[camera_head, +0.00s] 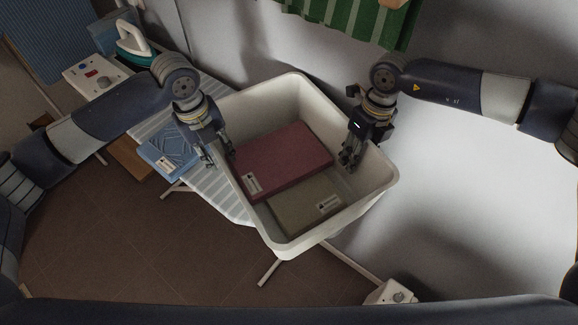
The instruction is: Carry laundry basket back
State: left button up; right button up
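The white laundry basket (288,241) sits over the ironing board (226,196), its near and right parts reaching past the board's edge. In it lie a dark red folded item (285,160) and a beige folded item (308,203), both with white labels. My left gripper (216,157) is at the basket's left rim, with its fingertips close to the wall. My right gripper (350,160) points down at the right side, its fingertips seen against the inner wall. Whether either gripper is closed on the rim is unclear.
A blue folded item (168,153) lies on the board left of the basket. An iron (134,44) stands at the board's far left end. A green striped cloth (350,20) hangs at the top. A white box with a knob (391,293) is at the lower right. Brown floor is open at lower left.

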pick_arm(q)
jog(key=shift+f, duration=0.2)
pick_arm(e)
jog(key=shift+f, duration=0.25)
pick_arm(q)
grip_shut()
pick_arm(e)
grip_shut()
pick_arm(q)
jog(key=shift+w+r, duration=0.1)
jog(key=shift+r, duration=0.05)
pick_arm(e)
jog(key=shift+r, duration=0.2)
